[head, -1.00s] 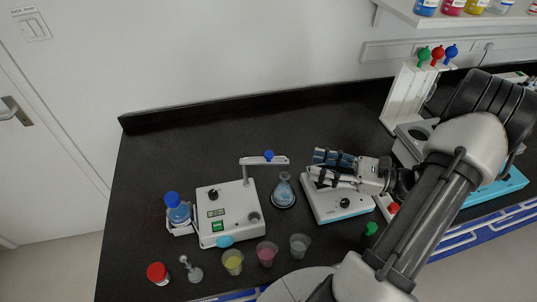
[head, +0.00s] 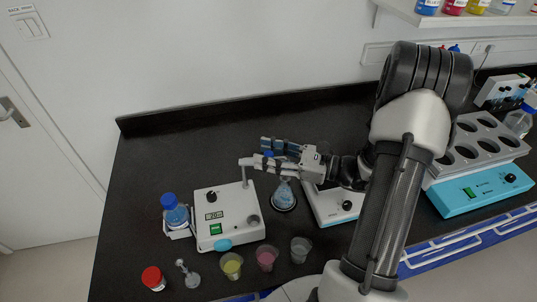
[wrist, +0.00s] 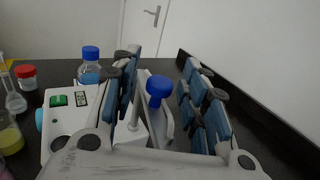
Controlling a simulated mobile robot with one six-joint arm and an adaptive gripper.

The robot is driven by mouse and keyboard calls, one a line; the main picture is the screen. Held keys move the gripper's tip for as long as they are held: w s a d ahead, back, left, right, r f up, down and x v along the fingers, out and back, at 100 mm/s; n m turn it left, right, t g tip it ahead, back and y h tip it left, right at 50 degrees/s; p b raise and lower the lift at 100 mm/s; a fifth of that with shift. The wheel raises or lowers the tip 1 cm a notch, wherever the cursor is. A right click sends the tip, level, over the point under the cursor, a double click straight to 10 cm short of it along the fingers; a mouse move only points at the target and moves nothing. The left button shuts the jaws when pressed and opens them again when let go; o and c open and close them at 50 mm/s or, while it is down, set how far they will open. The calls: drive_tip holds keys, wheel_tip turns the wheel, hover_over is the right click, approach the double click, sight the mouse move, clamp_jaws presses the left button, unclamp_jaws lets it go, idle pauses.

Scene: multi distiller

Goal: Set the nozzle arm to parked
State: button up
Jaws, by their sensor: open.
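The white dosing unit (head: 238,205) stands on the black bench, with a thin post and a nozzle arm (head: 247,162) at its top right. In the head view my gripper hides most of the nozzle arm. Its blue knob (wrist: 158,88) stands up between my fingers in the wrist view, and the white nozzle arm (wrist: 166,122) runs below it. My gripper (head: 262,152) is open, its blue-padded fingers on either side of the knob; I see gaps on both sides in the wrist view (wrist: 163,78). A flask (head: 284,193) with light blue liquid stands below my gripper.
A blue-capped bottle (head: 175,212) stands left of the unit. Several cups, such as the yellow one (head: 232,265), line the front. A white stirrer (head: 335,205) is right of the flask, partly behind my arm. A tube-holder block (head: 480,145) is at right. The back left bench is clear.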

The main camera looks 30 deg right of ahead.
drive_tip(key=shift+c, duration=0.3)
clamp_jaws()
idle(0.5)
